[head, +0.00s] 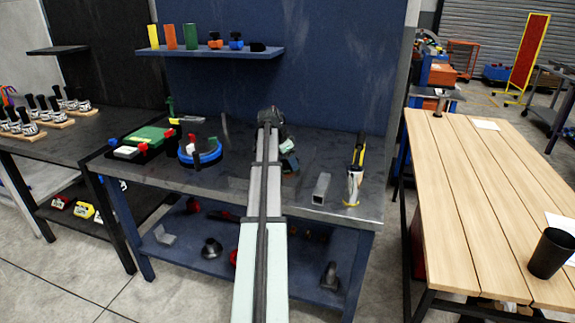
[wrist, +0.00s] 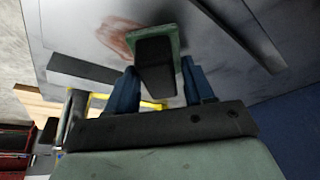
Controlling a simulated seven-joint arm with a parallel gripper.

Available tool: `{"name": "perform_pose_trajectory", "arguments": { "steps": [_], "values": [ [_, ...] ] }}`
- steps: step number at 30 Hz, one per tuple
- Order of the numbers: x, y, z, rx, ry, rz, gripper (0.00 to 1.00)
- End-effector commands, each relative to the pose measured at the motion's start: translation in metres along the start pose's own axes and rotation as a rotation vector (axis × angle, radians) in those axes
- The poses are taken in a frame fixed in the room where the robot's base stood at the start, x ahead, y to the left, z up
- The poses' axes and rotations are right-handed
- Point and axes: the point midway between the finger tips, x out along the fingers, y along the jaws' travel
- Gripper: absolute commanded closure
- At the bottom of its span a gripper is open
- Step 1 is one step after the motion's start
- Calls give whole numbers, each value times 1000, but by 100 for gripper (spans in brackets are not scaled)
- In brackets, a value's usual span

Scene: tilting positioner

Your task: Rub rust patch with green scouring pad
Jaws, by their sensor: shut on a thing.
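In the wrist view, my gripper (wrist: 160,84) is shut on the black handle of the green scouring pad (wrist: 171,36), with a blue finger on each side. The pad's green rim shows beyond the handle, facing a grey metal surface. The rust patch (wrist: 117,38) is a reddish-brown smear on that surface, just left of the pad and partly hidden behind it. I cannot tell whether the pad touches the metal. In the head view, my arm reaches over the workbench (head: 334,207) and hides most of the work spot; the rust patch does not show there.
A blue round fixture (head: 201,156) and a green-topped tray (head: 148,136) stand left of my arm. A square metal tube (head: 321,188) and a can with a yellow-handled tool (head: 354,186) stand to the right. A shelf (head: 210,53) hangs above the bench.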

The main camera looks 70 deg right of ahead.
Motion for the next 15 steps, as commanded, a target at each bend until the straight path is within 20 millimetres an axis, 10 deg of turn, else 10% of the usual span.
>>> {"name": "perform_pose_trajectory", "arguments": {
  "steps": [15],
  "values": [
    [11, -28, -26, -1, 0, -1, 76]
  ]
}}
